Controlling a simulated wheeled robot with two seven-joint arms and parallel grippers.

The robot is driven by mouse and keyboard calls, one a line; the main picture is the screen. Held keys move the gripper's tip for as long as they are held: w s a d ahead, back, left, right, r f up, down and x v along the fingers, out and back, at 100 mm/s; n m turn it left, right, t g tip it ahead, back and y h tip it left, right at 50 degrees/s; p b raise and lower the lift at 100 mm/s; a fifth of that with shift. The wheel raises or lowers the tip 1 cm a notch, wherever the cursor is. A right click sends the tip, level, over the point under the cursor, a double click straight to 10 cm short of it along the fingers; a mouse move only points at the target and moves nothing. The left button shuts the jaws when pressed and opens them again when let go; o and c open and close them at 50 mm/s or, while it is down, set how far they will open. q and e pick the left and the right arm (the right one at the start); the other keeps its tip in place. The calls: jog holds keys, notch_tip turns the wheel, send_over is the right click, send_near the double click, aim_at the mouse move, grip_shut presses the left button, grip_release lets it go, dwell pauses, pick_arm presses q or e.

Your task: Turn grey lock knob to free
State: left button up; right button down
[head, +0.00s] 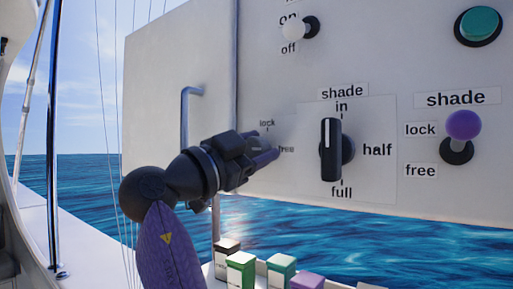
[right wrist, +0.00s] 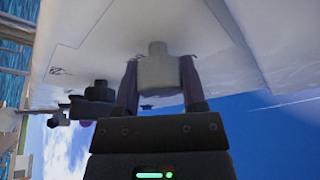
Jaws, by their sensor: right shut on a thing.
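The grey lock knob (right wrist: 158,72) sits between the two fingers of my right gripper in the right wrist view, and both fingers lie against its sides. In the head view my right gripper (head: 264,157) is at the white panel, beside the small "lock" label (head: 267,123) and the partly covered "free" label (head: 286,149). It hides most of the knob there, so I cannot tell which label the knob points to. My left gripper is not in view.
Right of the gripper is a black rotary knob (head: 331,149) marked in, half and full. Farther right is a purple-tipped lever (head: 463,126) beside lock and free labels. A white toggle (head: 293,30) and green button (head: 481,23) are above. Several small boxes (head: 240,271) stand below.

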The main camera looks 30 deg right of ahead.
jog(key=shift+c, duration=0.7)
grip_release()
jog(key=b+v, duration=0.2)
jog(key=v, duration=0.8)
jog(key=shift+b, duration=0.4)
